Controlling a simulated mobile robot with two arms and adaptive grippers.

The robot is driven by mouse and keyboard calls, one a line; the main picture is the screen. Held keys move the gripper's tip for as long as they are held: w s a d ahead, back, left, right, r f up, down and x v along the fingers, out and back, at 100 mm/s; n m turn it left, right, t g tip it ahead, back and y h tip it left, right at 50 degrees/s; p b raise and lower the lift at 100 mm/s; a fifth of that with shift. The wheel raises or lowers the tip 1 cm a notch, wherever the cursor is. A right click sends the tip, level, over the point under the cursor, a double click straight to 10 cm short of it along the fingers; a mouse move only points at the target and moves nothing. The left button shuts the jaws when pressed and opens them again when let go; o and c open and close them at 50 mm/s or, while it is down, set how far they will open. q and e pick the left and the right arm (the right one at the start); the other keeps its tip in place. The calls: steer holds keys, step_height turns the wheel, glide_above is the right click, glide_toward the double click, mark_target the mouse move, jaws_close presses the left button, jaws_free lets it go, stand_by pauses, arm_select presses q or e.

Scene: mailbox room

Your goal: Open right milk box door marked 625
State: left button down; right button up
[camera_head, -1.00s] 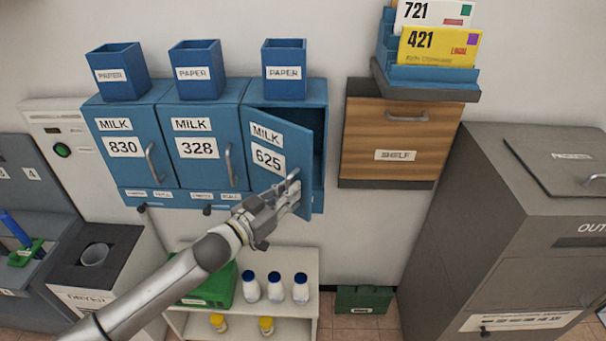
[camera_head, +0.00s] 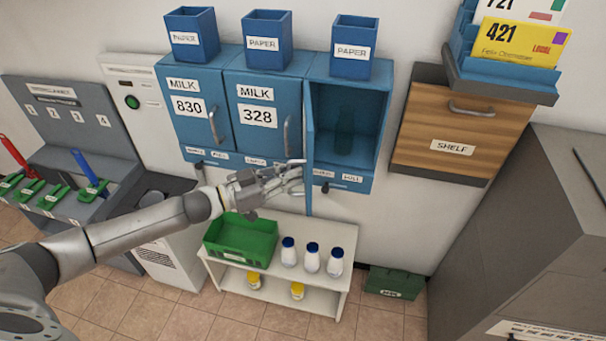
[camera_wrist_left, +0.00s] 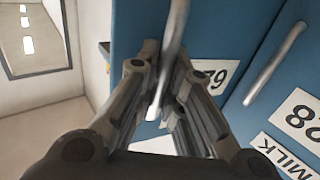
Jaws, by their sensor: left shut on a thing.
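The right milk box (camera_head: 345,125) hangs on the wall at the end of a row of blue boxes. Its door (camera_head: 309,140) stands swung wide open and is seen nearly edge-on in the head view. A dark bottle-like shape (camera_head: 344,130) is inside the box. In the left wrist view, the door (camera_wrist_left: 135,30) fills the middle, with its number label (camera_wrist_left: 213,77) partly hidden by a finger. My left gripper (camera_head: 298,180) is shut on the metal door handle (camera_wrist_left: 170,55), which runs between its fingers. My right gripper is not in view.
Closed milk doors 830 (camera_head: 195,110) and 328 (camera_head: 262,115) are to the left. Below stands a white rack (camera_head: 275,280) with a green crate (camera_head: 240,240) and white bottles (camera_head: 312,258). A wooden shelf unit (camera_head: 460,130) is to the right.

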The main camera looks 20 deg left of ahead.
arm_select(q)
steer(key=shift+a, duration=0.7)
steer(key=c, duration=1.5)
jaws_free()
steer(key=shift+s, duration=0.1)
steer(key=shift+c, duration=0.2)
steer(key=shift+a, duration=0.1)
steer(key=v, duration=1.2)
